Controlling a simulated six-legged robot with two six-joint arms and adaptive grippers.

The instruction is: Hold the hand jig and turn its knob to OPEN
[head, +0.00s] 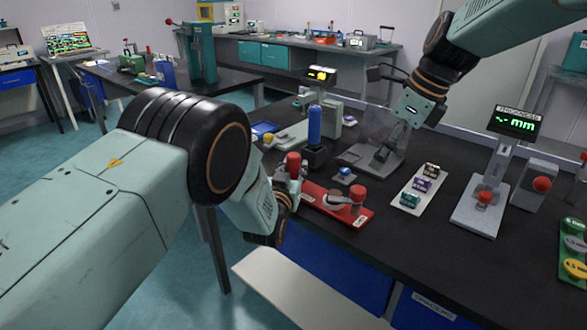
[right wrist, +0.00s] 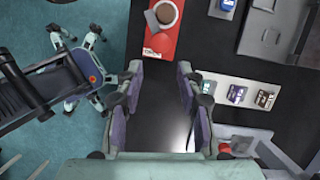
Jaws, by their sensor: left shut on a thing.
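The hand jig is a red base (head: 318,197) at the table's front edge, with a round brown-topped piece (head: 335,199) on it. A red knob (head: 357,194) stands at its right end and a red upright grip (head: 293,160) at its left end. My left gripper (head: 286,184) is shut at the left end, apparently around that grip; its fingers are partly hidden. The knob's setting is unreadable.
A pale strip with small dark blocks (head: 422,185) lies right of the jig. A thickness gauge (head: 478,212) stands farther right. A clear panel (head: 372,130) and a blue-handled device (head: 315,125) stand behind. The dark tabletop (head: 400,250) in front is clear.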

